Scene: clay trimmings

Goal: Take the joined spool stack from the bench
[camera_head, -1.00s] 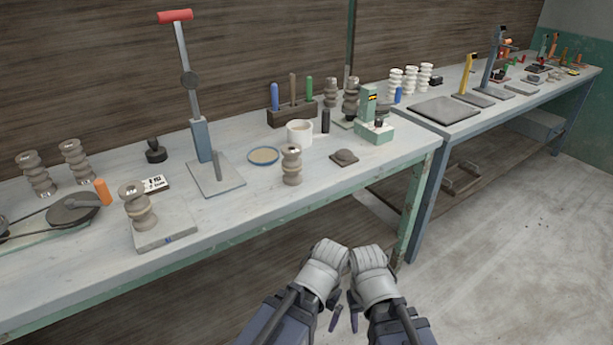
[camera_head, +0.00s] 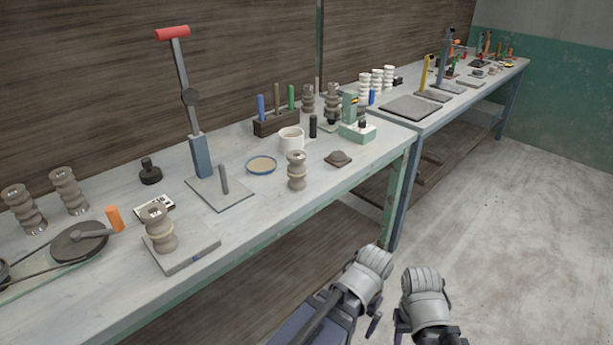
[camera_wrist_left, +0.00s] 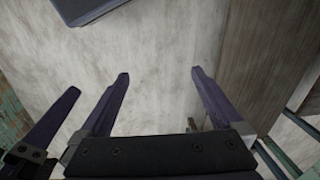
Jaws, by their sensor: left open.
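Several grey-brown ribbed spool stacks stand upright on the bench (camera_head: 120,290) in the head view; I cannot tell for sure which is the joined one. One stack (camera_head: 296,172) stands alone near the front edge, and another (camera_head: 159,232) stands on a grey plate at the left. Two more, the first (camera_head: 24,210) and the second (camera_head: 68,191), stand at the far left. My left gripper (camera_head: 373,324) is in front of the bench, away from every stack. In the left wrist view it is open and empty (camera_wrist_left: 160,73). My right gripper (camera_head: 400,330) is beside it, its fingers mostly hidden.
A lever press (camera_head: 198,150) with a red handle stands between the left stacks and a blue-rimmed dish (camera_head: 262,165). A white mug (camera_head: 291,139), a tool block (camera_head: 277,123) and a green device (camera_head: 357,131) stand behind. The floor (camera_head: 490,230) at the right is clear.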

